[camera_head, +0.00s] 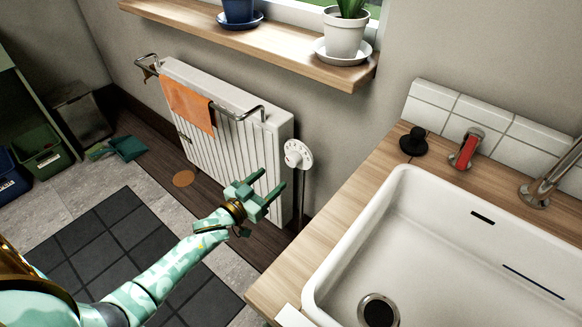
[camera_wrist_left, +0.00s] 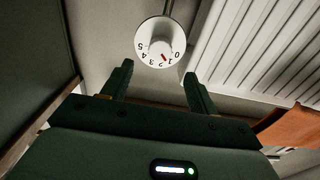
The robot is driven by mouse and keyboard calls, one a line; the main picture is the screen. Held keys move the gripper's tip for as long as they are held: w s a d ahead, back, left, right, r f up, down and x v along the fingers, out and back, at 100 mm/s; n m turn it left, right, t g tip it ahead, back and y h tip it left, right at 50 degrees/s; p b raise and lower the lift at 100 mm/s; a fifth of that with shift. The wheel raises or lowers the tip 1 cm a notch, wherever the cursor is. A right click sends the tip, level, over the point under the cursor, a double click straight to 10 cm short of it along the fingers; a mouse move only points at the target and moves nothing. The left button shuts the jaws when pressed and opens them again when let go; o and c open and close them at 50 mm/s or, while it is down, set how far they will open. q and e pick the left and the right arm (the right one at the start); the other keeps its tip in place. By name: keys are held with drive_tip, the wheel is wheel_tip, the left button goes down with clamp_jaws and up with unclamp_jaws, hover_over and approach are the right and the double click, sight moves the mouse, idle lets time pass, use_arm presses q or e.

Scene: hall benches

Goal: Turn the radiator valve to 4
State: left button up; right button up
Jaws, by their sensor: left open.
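The radiator valve (camera_head: 298,154) is a round white dial at the right end of the white radiator (camera_head: 235,140). In the left wrist view the dial (camera_wrist_left: 152,31) shows upside down, with numbers 0 to 5 on its rim. A small red mark on it lies near 1 and 2. My left gripper (camera_head: 273,178) is open and empty, in front of the radiator's right end, apart from the dial. In the wrist view its fingertips (camera_wrist_left: 158,70) sit either side below the dial. My right gripper does not show.
An orange towel (camera_head: 188,104) hangs on the radiator's metal rail. A wooden counter (camera_head: 335,225) with a white sink stands close to the right of the valve. A wooden sill (camera_head: 270,48) with potted plants is above. A dark floor mat (camera_head: 110,245) lies at left.

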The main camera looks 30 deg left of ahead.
sight(290, 163)
use_arm(q)
drive_tip(key=w, duration=0.2)
drive_tip(key=w+b, duration=0.1)
drive_tip(key=w, duration=0.1)
drive_tip(key=w+d+b, duration=0.1)
drive_tip(key=w, duration=0.1)
drive_tip(key=shift+w+f, duration=0.25)
drive_tip(key=shift+f, duration=0.1)
drive_tip(key=shift+w+r+b, duration=0.1)
drive_tip(key=shift+w+b, duration=0.3)
drive_tip(key=shift+w, duration=0.45)
drive_tip(key=shift+w+d+r, duration=0.1)
drive_tip(key=shift+w+r, duration=0.05)
drive_tip(key=shift+w, duration=0.2)
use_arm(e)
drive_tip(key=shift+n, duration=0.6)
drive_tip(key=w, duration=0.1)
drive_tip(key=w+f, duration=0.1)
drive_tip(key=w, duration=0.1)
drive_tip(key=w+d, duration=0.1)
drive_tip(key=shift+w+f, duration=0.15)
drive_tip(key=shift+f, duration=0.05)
use_arm(q)
drive_tip(key=shift+c, duration=0.2)
drive_tip(key=c, duration=0.9)
